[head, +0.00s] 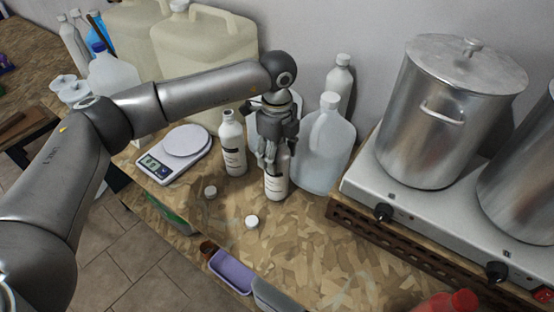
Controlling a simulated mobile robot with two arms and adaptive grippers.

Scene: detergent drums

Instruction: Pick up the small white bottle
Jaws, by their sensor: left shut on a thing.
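The small white bottle (276,186) stands upright on the chipboard counter, its top hidden by my left gripper. My left gripper (273,158) points down from above and is shut on the upper part of this bottle. A similar white bottle with dark lettering (234,150) stands open just to the left, apart from the gripper. My right gripper does not show.
A large clear jug (322,155) stands close on the right, beside a steel pot (430,120) on a stove (372,187). A kitchen scale (172,152) is at left. White caps (252,222) lie in front. The counter's front right (330,250) is mostly clear.

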